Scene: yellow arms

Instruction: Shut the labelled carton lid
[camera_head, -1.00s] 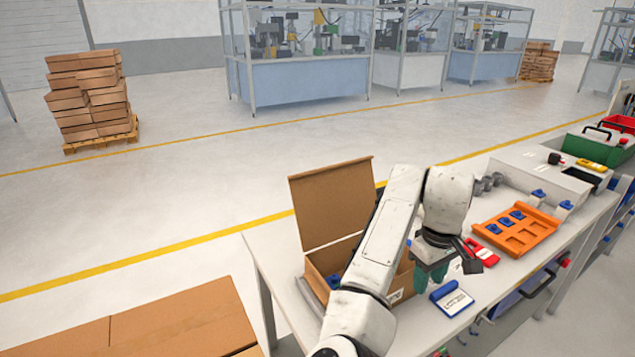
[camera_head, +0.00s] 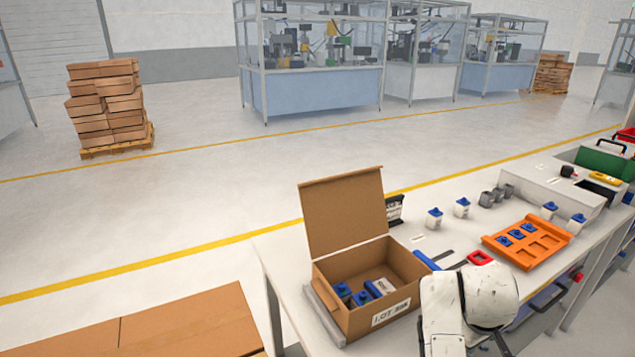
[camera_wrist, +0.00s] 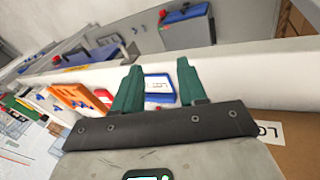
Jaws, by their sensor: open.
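The labelled carton (camera_head: 358,285) stands on the workbench with its lid (camera_head: 343,210) raised upright at the back. A white label (camera_head: 391,312) is on its front wall. Several blue-topped parts (camera_head: 362,297) and a white item lie inside. In the wrist view part of the carton's label (camera_wrist: 268,130) shows at the right edge. My gripper (camera_wrist: 158,80) is open and empty, its two green fingers apart, with the carton to their right. In the head view my white arm is in front of the bench, right of the carton; the fingers are hidden there.
An orange tray (camera_head: 527,242) with blue parts lies on the bench to the right. A red-framed item (camera_head: 480,258) lies between it and the carton. A blue-edged card (camera_wrist: 159,88) shows beyond my fingers. Several small parts stand along the bench's back edge.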

